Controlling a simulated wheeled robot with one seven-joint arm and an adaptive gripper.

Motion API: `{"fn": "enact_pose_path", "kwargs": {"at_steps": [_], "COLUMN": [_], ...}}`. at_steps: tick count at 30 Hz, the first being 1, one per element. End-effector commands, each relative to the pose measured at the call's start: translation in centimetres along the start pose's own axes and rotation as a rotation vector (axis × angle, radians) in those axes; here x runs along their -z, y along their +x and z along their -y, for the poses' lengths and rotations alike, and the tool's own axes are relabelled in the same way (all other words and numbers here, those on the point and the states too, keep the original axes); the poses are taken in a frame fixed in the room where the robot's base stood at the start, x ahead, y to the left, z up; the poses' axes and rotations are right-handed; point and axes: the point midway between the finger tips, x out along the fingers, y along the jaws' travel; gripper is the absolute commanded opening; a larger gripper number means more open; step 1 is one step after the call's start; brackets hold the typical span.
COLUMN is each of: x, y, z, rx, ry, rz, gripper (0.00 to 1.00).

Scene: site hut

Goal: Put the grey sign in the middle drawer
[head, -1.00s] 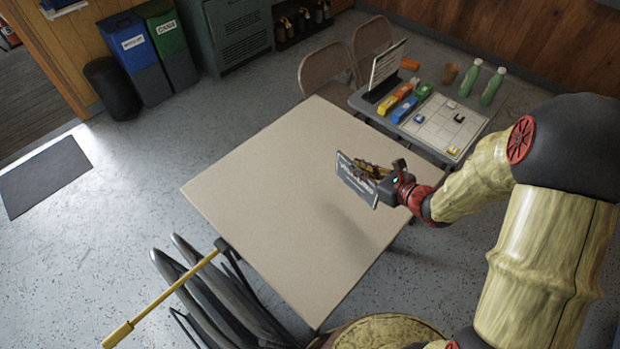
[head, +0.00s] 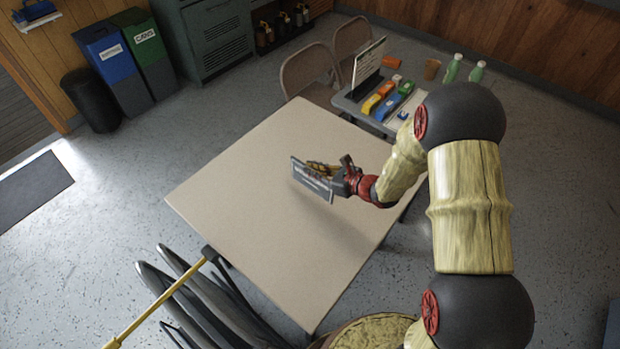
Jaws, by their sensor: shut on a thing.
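The grey sign (head: 311,182) is a thin dark grey plate with faint light lettering, seen in the head view above the table. My gripper (head: 335,177) is shut on it and holds it tilted, clear of the tabletop. The gripper's fingers are partly hidden behind the sign. No middle drawer can be clearly made out; a grey-green cabinet (head: 215,40) with slatted panels stands at the back.
The beige table (head: 250,200) below my gripper is bare. Folding chairs (head: 308,68), blue and green bins (head: 115,65) and a black bin (head: 90,98) stand farther back.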

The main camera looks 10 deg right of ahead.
Motion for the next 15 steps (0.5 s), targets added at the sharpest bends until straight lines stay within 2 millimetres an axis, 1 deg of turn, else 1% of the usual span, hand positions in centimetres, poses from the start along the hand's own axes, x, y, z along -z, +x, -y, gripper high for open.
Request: {"fn": "enact_pose_path", "kwargs": {"at_steps": [8,12,15], "x": [1.0,3.1,3.8], "y": [1.8,2.7,3.0], "z": [0.3,0.3,0.3], "rx": [-0.001,0.0,0.001], "ry": [-0.001,0.002,0.0], "rz": [0.001,-0.001,0.0], "gripper": [0.0,0.0,0.0]}}
